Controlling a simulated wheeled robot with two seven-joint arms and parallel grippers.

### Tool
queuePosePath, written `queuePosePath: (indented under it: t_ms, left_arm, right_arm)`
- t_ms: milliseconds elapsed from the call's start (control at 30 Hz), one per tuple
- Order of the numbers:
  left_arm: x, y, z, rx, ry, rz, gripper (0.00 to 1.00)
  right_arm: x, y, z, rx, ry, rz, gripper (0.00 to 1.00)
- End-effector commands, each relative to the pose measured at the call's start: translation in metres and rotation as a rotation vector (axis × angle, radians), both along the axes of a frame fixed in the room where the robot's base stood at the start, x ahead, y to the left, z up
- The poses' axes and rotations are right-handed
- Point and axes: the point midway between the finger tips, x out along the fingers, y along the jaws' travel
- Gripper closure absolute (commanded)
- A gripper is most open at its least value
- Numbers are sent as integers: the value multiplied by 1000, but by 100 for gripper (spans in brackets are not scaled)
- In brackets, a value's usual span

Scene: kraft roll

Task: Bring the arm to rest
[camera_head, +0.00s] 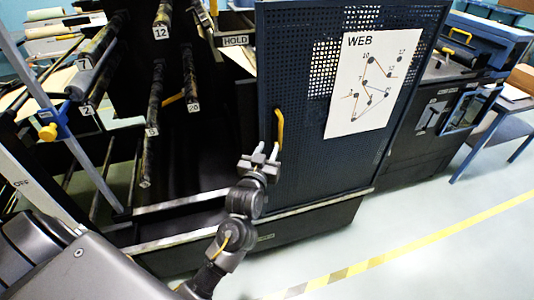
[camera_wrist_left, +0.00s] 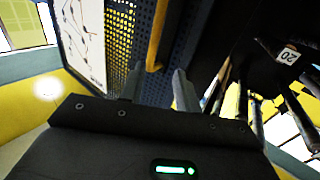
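My left gripper (camera_head: 266,151) is in front of the dark blue perforated door (camera_head: 308,110), just below a yellow handle (camera_head: 280,125) on the door's left edge. Its two fingers stand apart with nothing seen gripped. In the left wrist view the gripper (camera_wrist_left: 158,78) shows its fingers spread, with the lower end of the yellow handle (camera_wrist_left: 158,35) appearing in the gap between them. I cannot tell whether the fingers touch the handle. My right gripper is not in view.
A white WEB chart (camera_head: 372,82) is on the door. Left of it is an open dark frame with numbered rollers (camera_head: 152,110) and a HOLD sign (camera_head: 235,40). A blue table (camera_head: 500,110) stands at the right. The floor by the yellow-black tape (camera_head: 420,238) is clear.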

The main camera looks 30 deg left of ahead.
Motion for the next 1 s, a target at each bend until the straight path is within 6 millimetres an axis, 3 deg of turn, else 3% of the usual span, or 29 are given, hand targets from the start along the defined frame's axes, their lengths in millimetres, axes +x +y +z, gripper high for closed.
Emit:
queuePosePath:
  t_ms: [600,633,767,867,1000]
  left_arm:
    - [-2,-1,2,-11,-18,-4,68]
    - [0,-3,-4,-10,-9,-10,68]
    - [13,-16,-56,9,78,-47,68]
    - [16,-26,-128,31,201,-88,68]
    - [-5,-38,-240,53,399,-147,68]
  right_arm:
    - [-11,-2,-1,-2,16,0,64]
    - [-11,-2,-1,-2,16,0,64]
    - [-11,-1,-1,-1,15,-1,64]
    - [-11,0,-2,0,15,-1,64]
    - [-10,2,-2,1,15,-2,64]
